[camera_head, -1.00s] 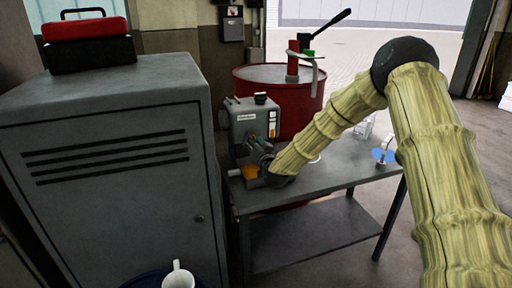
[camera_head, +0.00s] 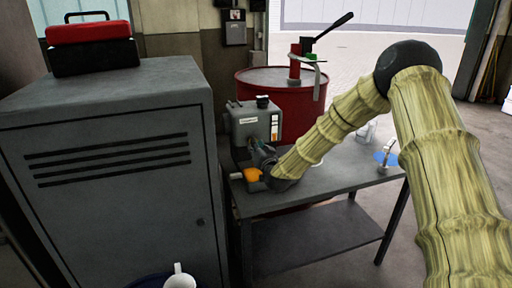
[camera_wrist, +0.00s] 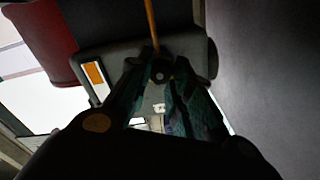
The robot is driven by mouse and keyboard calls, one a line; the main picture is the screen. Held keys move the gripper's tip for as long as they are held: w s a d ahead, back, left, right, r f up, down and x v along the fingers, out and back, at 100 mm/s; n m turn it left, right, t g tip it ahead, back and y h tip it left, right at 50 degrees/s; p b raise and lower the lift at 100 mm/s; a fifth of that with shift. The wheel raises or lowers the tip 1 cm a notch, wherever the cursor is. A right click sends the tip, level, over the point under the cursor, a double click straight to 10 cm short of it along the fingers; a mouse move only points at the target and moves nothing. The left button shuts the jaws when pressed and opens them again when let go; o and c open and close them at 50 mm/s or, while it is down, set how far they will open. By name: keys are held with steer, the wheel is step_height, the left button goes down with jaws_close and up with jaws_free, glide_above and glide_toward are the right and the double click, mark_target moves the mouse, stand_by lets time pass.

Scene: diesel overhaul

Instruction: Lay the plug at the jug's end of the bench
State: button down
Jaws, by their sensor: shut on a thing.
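My gripper (camera_head: 262,158) is low in front of the grey box-shaped unit (camera_head: 245,122) on the left end of the bench (camera_head: 335,178). In the wrist view its two dark fingers (camera_wrist: 160,82) are closed around a small dark round piece, which I take to be the plug (camera_wrist: 161,71). The unit's dark body shows just beyond it, so I cannot tell whether the plug is clear of the unit. A pale, see-through vessel, probably the jug (camera_head: 366,132), stands toward the bench's right end, partly behind my arm.
A blue disc (camera_head: 385,158) with a metal item lies at the right end. A grey cabinet (camera_head: 110,190) stands left; a red drum (camera_head: 285,100) stands behind.

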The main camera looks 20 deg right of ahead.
steer(key=shift+s, duration=0.4)
steer(key=shift+s, duration=0.1)
steer(key=shift+s, duration=0.3)
steer(key=shift+s, duration=0.1)
steer(key=shift+s, duration=1.4)
steer(key=s+p, duration=0.1)
steer(key=s, duration=1.3)
steer(key=shift+d, duration=0.25)
